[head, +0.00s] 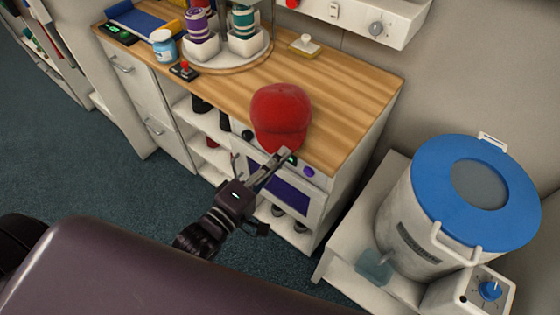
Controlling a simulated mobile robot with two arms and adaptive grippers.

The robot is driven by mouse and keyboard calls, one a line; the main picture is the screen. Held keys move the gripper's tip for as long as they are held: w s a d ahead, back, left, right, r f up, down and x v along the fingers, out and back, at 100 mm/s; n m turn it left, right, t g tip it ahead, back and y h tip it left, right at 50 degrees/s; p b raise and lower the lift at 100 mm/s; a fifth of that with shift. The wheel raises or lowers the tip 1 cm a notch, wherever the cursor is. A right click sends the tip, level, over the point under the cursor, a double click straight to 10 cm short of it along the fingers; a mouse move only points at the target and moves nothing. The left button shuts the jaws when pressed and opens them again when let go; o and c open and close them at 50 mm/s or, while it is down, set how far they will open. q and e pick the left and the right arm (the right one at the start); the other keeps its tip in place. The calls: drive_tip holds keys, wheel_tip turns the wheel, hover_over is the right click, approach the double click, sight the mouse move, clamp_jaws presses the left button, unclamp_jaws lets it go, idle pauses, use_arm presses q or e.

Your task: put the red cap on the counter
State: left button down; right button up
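I cannot tell whether the fingers are closed on the brim, or whether the cap rests fully on the counter. My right gripper is not in view.
A round stand (225,62) with spools, a blue-white jar (164,46) and a small red-knobbed device (184,70) occupy the counter's left and back. The counter's right end is clear. A large blue-lidded drum (420,215) stands at the right. Open shelves lie below the counter.

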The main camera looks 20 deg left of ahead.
use_arm(q)
drive_tip(key=shift+f, duration=0.8)
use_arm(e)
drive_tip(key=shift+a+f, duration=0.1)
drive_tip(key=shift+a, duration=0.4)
use_arm(q)
drive_tip(key=shift+f, duration=0.2)
drive_tip(key=c, duration=2.2)
unclamp_jaws()
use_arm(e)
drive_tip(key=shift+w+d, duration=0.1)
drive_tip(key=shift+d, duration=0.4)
use_arm(q)
drive_tip(key=shift+o, duration=0.2)
drive_tip(key=shift+r, duration=0.15)
